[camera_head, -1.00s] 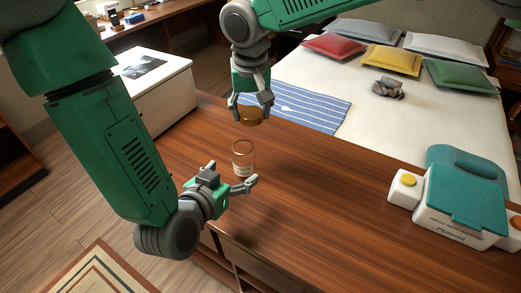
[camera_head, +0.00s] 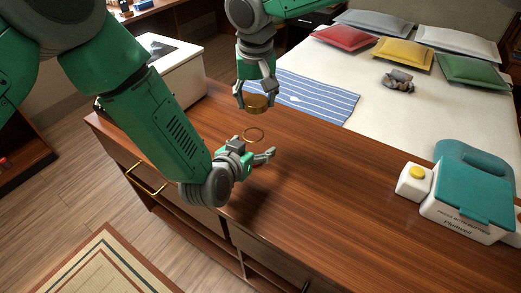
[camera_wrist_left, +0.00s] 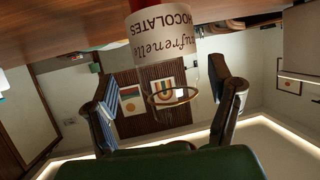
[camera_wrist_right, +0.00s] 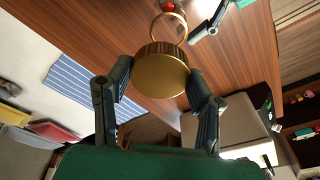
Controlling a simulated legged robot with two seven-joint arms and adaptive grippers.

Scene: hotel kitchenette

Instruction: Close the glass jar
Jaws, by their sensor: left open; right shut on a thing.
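The glass jar stands on the wooden counter. In the head view only its gold rim (camera_head: 253,134) shows clearly, and my left gripper partly hides the body. The left wrist view shows its white label (camera_wrist_left: 160,30) upside down and the open rim between my fingers. My left gripper (camera_head: 258,153) is open, low at the jar's near side; I cannot tell whether it touches the glass. My right gripper (camera_head: 257,92) is shut on the gold lid (camera_wrist_right: 160,70). It holds the lid above the jar, apart from the rim, which shows beyond the lid in the right wrist view.
A teal and white machine (camera_head: 470,195) with a yellow button stands at the right on the counter (camera_head: 330,190). The counter between it and the jar is clear. A bed with cushions (camera_head: 404,56) and a striped cloth (camera_head: 315,100) lies behind.

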